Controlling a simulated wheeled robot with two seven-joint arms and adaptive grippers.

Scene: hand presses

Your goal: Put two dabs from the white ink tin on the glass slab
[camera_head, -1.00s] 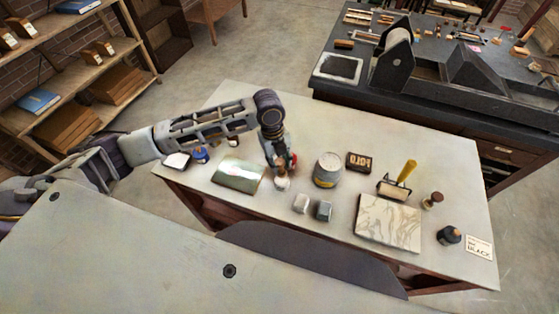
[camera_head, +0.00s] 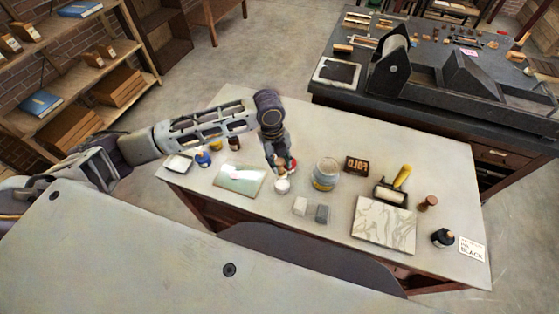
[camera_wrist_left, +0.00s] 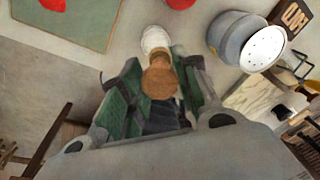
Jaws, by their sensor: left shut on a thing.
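My left gripper (camera_head: 276,166) is over the middle of the near table, pointing down. It is shut on a brown wooden-ended tool (camera_wrist_left: 160,80). A small white round thing (camera_head: 282,186), which looks like the white ink tin, is directly below the fingers. It also shows just past the held tool in the left wrist view (camera_wrist_left: 155,38). The tool's lower end is hidden, so I cannot tell whether it touches the white. The pale green glass slab (camera_head: 240,180) lies flat to the left, with glare on it. My right gripper is not in view.
A red thing (camera_head: 292,166) is close behind the gripper.

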